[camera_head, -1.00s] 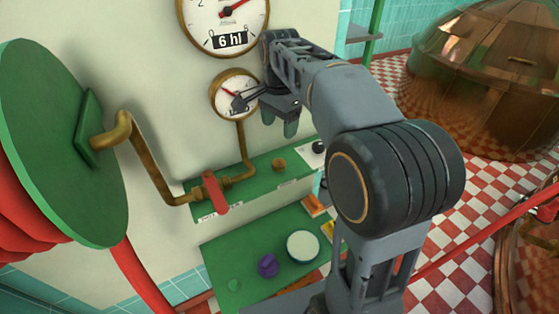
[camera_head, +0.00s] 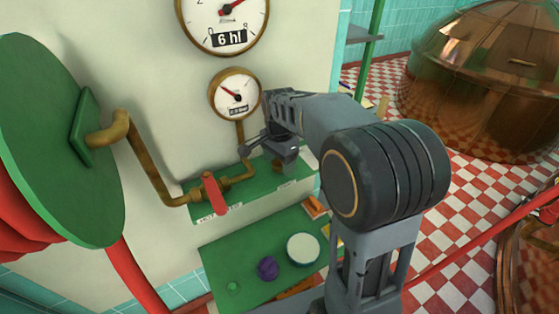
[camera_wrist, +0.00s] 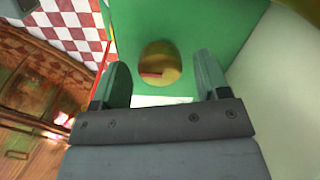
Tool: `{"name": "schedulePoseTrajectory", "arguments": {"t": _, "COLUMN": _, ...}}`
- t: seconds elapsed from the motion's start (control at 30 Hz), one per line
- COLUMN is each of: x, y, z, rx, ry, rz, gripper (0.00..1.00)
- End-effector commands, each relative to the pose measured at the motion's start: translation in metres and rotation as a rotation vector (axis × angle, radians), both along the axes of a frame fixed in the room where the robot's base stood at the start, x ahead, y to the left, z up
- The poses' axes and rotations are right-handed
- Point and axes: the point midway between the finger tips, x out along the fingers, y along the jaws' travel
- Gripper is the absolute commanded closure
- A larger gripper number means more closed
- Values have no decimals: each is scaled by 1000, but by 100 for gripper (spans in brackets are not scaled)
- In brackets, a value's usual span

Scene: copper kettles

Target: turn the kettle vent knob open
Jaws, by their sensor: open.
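A round brass knob (camera_wrist: 160,64) with a red mark on its face sits on the green panel in the wrist view. It lies between my gripper's two fingers (camera_wrist: 162,80), seemingly just beyond their tips; I see no contact. A white label strip shows below the knob in the wrist view.
A red lever (camera_head: 213,192) on a brass pipe stands left of my gripper. A small gauge (camera_head: 236,95) is above. A lower green shelf (camera_head: 228,262) holds a purple ball (camera_head: 267,268) and a white-topped round tub (camera_head: 303,248). A copper kettle (camera_head: 490,80) stands far right.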

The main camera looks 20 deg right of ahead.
Motion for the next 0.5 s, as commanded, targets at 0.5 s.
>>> {"name": "schedulePoseTrajectory", "arguments": {"t": 0.5, "x": 0, "y": 0, "z": 0, "rx": 0, "ry": 0, "rz": 0, "gripper": 61}}
